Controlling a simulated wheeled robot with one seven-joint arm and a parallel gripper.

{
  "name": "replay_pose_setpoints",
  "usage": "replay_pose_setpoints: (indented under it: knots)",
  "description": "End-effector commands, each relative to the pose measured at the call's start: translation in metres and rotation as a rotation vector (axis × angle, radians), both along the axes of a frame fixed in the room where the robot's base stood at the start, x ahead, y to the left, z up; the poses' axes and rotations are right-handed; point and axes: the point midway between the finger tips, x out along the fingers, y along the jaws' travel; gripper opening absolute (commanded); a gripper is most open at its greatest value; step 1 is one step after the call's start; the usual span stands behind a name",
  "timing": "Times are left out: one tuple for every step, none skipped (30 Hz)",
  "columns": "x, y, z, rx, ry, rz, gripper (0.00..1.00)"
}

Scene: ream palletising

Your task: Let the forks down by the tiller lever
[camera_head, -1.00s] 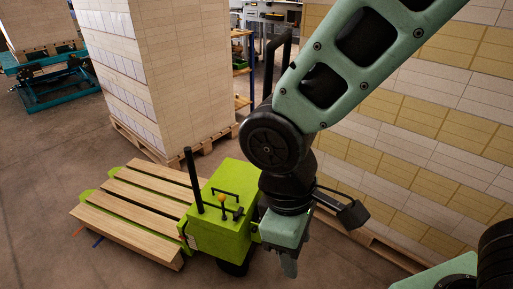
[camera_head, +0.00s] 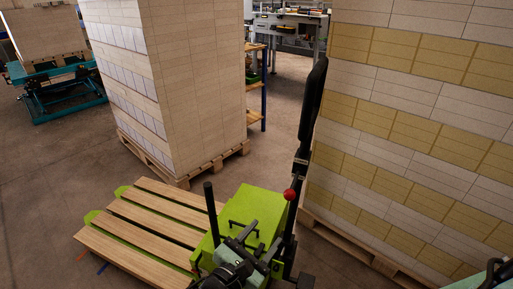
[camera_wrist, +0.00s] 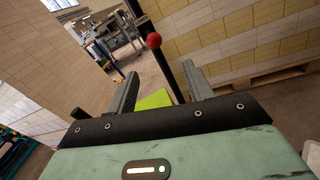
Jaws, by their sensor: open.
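The green pallet truck (camera_head: 262,205) stands at the lower middle of the head view, with a slatted wooden pallet (camera_head: 145,225) over its forks (camera_head: 91,216). The green fork tips show past the far end of the pallet. Its black tiller (camera_head: 307,120) rises at the right. The tiller lever's red knob (camera_head: 289,195) sits beside the tiller's shaft. My gripper (camera_head: 260,240) is open and empty in front of the truck body. In the wrist view, the red knob (camera_wrist: 153,40) shows beyond and between the spread fingers of my gripper (camera_wrist: 163,82), apart from both.
A tall stack of pale reams (camera_head: 195,80) on a pallet stands behind the truck. A yellow and white stack (camera_head: 410,130) stands close on the right. A teal lift table (camera_head: 62,90) is at the far left. Floor is clear left of the truck.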

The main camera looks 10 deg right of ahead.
Motion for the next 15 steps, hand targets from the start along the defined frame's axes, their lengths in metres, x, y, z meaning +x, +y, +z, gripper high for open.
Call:
replay_pose_setpoints:
  knots:
    - [0.002, 0.003, 0.001, -0.017, -0.012, 0.020, 0.52]
    - [0.003, 0.004, 0.002, -0.022, -0.016, 0.025, 0.52]
    - [0.004, 0.004, 0.002, -0.026, -0.018, 0.030, 0.52]
    - [0.006, 0.003, 0.002, -0.028, -0.019, 0.031, 0.52]
    - [0.008, 0.001, 0.003, -0.028, -0.019, 0.030, 0.52]
    - [0.011, -0.003, 0.003, -0.028, -0.020, 0.029, 0.52]
    - [0.014, -0.006, 0.003, -0.029, -0.019, 0.027, 0.52]
    - [0.017, -0.009, 0.003, -0.029, -0.019, 0.027, 0.52]
    - [0.021, -0.014, 0.003, -0.029, -0.018, 0.027, 0.52]
    - [0.025, -0.019, 0.004, -0.029, -0.018, 0.026, 0.52]
    - [0.030, -0.023, 0.004, -0.028, -0.018, 0.025, 0.52]
    - [0.036, -0.029, 0.004, -0.030, -0.018, 0.025, 0.52]
    - [0.040, -0.033, 0.004, -0.028, -0.017, 0.025, 0.52]
    - [0.044, -0.038, 0.004, -0.029, -0.018, 0.025, 0.52]
    - [0.051, -0.044, 0.004, -0.027, -0.017, 0.024, 0.52]
